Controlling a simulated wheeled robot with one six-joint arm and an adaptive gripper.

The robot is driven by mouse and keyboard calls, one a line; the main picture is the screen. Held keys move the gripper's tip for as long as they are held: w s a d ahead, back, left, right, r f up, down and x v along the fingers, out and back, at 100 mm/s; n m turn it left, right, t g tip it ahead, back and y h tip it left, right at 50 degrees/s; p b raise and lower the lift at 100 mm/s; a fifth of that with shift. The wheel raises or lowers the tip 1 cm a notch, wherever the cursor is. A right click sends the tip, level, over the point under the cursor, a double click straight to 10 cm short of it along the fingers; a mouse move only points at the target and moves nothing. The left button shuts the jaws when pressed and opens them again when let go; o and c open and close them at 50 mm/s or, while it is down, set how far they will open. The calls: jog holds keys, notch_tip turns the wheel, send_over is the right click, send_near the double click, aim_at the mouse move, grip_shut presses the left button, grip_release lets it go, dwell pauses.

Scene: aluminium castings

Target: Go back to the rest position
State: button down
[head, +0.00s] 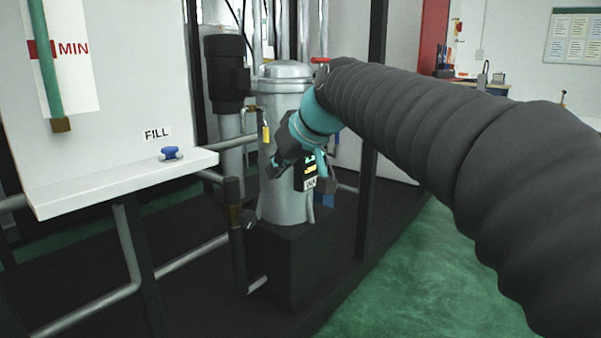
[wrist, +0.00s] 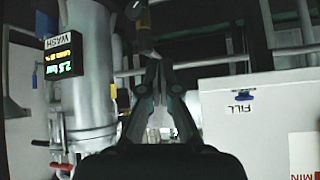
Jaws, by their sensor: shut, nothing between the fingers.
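My gripper (head: 275,168) is in front of the silver filter housing in the head view, at the end of my arm in its dark ribbed sleeve. In the wrist view the two fingers of my gripper (wrist: 156,62) come together at the tips, with nothing seen between them. The silver housing (head: 283,90) stands upright on a dark block. It also shows at the left of the wrist view (wrist: 88,75), with a small display marked WASH (wrist: 64,56) on it. I cannot tell from the head view how wide the gap is between gripper and housing.
A white shelf (head: 120,182) carries a blue knob (head: 171,153) beside a FILL label. A level gauge marked MIN (head: 42,50) is above it. Pipes and dark posts (head: 372,130) surround the housing. Green floor (head: 400,275) is open at right.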

jog(key=s+d+f+m+h+p, duration=0.2)
jog(key=s+d+f+m+h, duration=0.1)
jog(key=s+d+f, duration=0.6)
jog(key=s+d+f+m+g+h+p, duration=0.1)
jog(key=s+d+f+m+h+p, duration=0.1)
jog(key=s+d+f, duration=0.8)
jog(key=shift+s+d+f+m+h, duration=0.15)
jog(key=shift+s+d+m+h, duration=0.7)
jog(key=shift+s, duration=2.8)
